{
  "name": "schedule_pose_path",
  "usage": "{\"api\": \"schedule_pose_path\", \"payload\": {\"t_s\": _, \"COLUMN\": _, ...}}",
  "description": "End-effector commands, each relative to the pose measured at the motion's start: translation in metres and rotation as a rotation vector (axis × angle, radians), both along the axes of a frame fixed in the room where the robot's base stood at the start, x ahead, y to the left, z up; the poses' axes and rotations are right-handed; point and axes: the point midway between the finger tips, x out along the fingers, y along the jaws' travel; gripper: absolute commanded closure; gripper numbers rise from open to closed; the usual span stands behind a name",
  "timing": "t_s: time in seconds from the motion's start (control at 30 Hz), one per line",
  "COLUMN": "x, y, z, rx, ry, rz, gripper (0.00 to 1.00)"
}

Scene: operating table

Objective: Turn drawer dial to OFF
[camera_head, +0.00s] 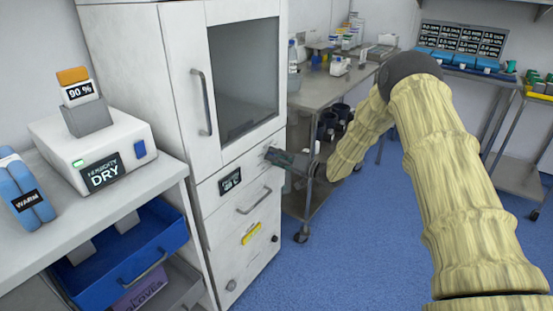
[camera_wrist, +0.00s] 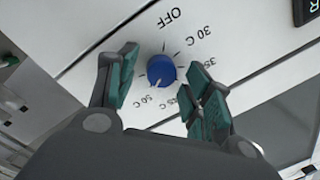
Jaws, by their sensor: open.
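The drawer dial (camera_wrist: 161,70) is a small round blue knob on the white cabinet front, seen in the wrist view. Marks around it read OFF, 30 C, 35, 45 C and 50 C. A pale pointer mark on its lower side faces away from OFF, roughly toward 50 C; the exact mark is hard to tell. My gripper (camera_wrist: 166,78) is open, with one green-padded finger on each side of the dial; I cannot tell whether they touch it. In the head view my gripper (camera_head: 279,157) is at the cabinet's drawer front, and the dial is hidden there.
The white cabinet (camera_head: 183,95) has a glass door above and drawers with a black label (camera_head: 230,181) below. A counter at left holds a humidity device (camera_head: 93,150). A metal cart (camera_head: 335,95) stands right of the cabinet, near my arm. Blue floor is clear in front.

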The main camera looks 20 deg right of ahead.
Motion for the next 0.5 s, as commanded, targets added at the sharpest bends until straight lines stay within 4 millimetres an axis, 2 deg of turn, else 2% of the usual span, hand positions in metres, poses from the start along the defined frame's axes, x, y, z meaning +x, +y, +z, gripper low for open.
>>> {"api": "schedule_pose_path", "payload": {"t_s": 0.17, "x": 0.0, "y": 0.0, "z": 0.0001, "rx": 0.0, "ry": 0.0, "rz": 0.0, "gripper": 0.49}}
{"api": "schedule_pose_path", "payload": {"t_s": 0.27, "x": -0.0001, "y": 0.0, "z": 0.0001, "rx": 0.0, "ry": 0.0, "rz": 0.0, "gripper": 0.64}}
{"api": "schedule_pose_path", "payload": {"t_s": 0.43, "x": -0.0001, "y": -0.0001, "z": 0.0001, "rx": 0.0, "ry": 0.0, "rz": 0.0, "gripper": 0.95}}
{"api": "schedule_pose_path", "payload": {"t_s": 0.5, "x": -0.0002, "y": -0.0002, "z": 0.0001, "rx": 0.0, "ry": 0.0, "rz": 0.0, "gripper": 0.95}}
